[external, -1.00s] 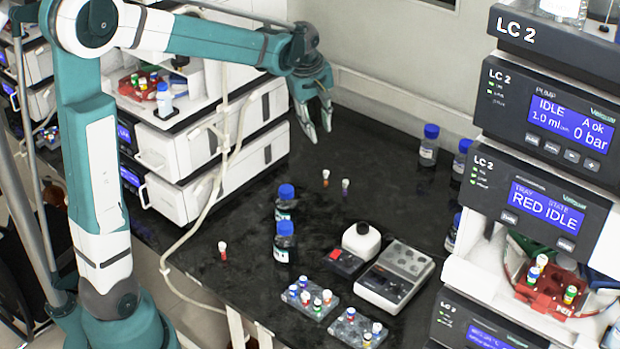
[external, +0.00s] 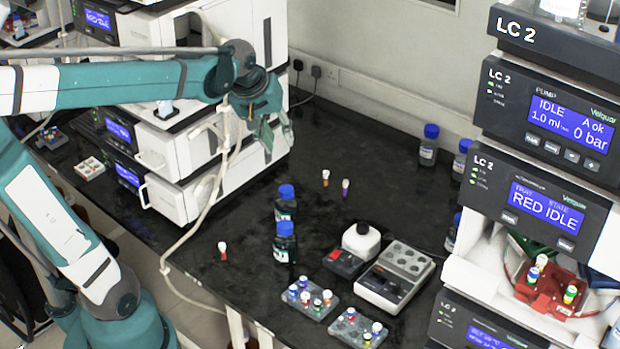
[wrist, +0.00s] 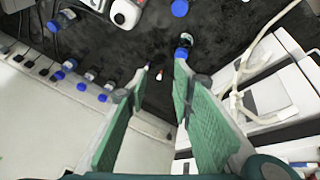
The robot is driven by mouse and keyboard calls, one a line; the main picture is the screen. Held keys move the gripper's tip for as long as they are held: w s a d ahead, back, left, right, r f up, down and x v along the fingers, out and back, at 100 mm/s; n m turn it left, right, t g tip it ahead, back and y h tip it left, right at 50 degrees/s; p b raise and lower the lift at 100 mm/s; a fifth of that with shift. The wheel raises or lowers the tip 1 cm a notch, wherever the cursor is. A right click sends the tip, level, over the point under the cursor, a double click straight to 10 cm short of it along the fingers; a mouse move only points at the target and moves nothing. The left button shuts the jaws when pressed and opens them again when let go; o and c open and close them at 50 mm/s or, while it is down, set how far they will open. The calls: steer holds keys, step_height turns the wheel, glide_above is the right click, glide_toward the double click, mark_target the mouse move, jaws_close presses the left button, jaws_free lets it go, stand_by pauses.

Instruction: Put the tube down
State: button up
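My gripper (external: 272,138) is open in front of the white instrument stack at the back left. In the wrist view its two green-padded fingers (wrist: 158,82) stand apart, and I see no tube held between them. Three white-capped tubes stand loose on the black bench: an orange one (external: 325,178) and a purple one (external: 346,187) close together in the middle, and a red one (external: 223,251) near the front edge. The gripper is to the left of and above the orange and purple tubes. Which tube the task means cannot be told.
Two dark blue-capped bottles (external: 285,242) stand mid-bench. More blue-capped bottles (external: 428,150) stand at the back. The LC 2 stack (external: 540,130) fills the right.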

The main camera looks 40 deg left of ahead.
steer(key=s+f+m+t, duration=0.1)
steer(key=s+m, duration=0.2)
steer(key=s, duration=0.4)
steer(key=s+f+m+t, duration=0.1)
steer(key=s+f+m, duration=0.1)
steer(key=s, duration=0.6)
steer(key=shift+s+d+f+m, duration=0.2)
steer(key=shift+d+f+m, duration=0.1)
steer(key=shift+m, duration=0.5)
steer(key=shift+o, duration=0.7)
steer(key=shift+f, duration=0.1)
steer(key=m+g+b, duration=0.6)
steer(key=m, duration=0.9)
glide_above(222, 244)
steer(key=f, duration=2.5)
steer(key=shift+w+d+f, duration=0.15)
steer(key=shift+d+f, duration=0.05)
steer(key=shift+d, duration=0.05)
steer(key=shift+a+f+m+g, duration=0.3)
steer(key=shift+f+g, duration=0.1)
steer(key=shift+f, duration=0.25)
